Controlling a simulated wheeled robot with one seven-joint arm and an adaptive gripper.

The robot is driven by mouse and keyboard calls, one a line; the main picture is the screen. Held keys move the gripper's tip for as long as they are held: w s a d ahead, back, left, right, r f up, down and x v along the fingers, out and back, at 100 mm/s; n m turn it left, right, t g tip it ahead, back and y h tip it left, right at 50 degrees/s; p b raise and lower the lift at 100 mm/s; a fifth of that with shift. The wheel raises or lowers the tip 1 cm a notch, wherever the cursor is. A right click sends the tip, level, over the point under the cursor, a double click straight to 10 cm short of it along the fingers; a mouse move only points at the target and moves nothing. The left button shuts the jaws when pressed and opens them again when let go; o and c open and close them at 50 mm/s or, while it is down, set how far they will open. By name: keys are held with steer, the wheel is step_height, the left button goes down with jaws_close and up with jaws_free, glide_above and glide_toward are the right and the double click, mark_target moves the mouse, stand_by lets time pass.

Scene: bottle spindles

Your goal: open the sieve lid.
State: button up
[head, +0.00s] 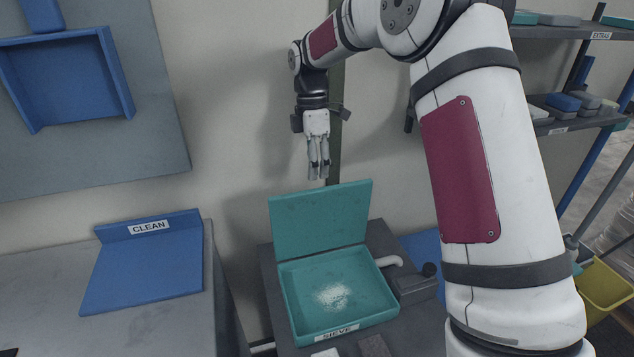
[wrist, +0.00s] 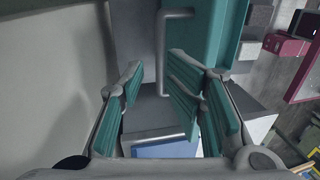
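The sieve is a teal box (head: 300,312) with a label reading SIEVE on its front, standing on a dark grey stand. Its teal lid (head: 320,222) is raised, standing nearly upright along the back edge. A patch of white powder (head: 333,295) lies on the floor of the box. My gripper (head: 318,172) points down above and behind the raised lid, apart from it as far as I can tell. In the wrist view my gripper (wrist: 152,85) has its padded fingers spread with nothing between them. A teal surface beyond the right finger there is partly hidden; I cannot tell which part it is.
A blue tray marked CLEAN (head: 148,270) sits on the grey bench at left. A blue wall holder (head: 65,80) hangs above it. A dark box (head: 412,287) stands right of the sieve. Shelves (head: 570,125) and a yellow bin (head: 603,290) are at right.

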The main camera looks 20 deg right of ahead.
steer(key=shift+w+r, duration=0.15)
steer(key=shift+r, duration=0.55)
steer(key=shift+w+r, duration=0.1)
steer(key=shift+r, duration=0.6)
steer(key=s+r+m+t+h+p, duration=0.15)
steer(key=s+r+m, duration=0.25)
steer(key=s+r, duration=0.4)
steer(key=s+r+m+t+y, duration=0.15)
steer(key=s+r+m, duration=0.4)
steer(key=s, duration=0.55)
steer(key=s+f+m+t+p, duration=0.1)
steer(key=s+m, duration=0.7)
steer(key=s, duration=1.1)
steer(key=shift+d+f+t, duration=0.35)
steer(key=shift+f+t, duration=0.35)
steer(key=shift+t, duration=0.5)
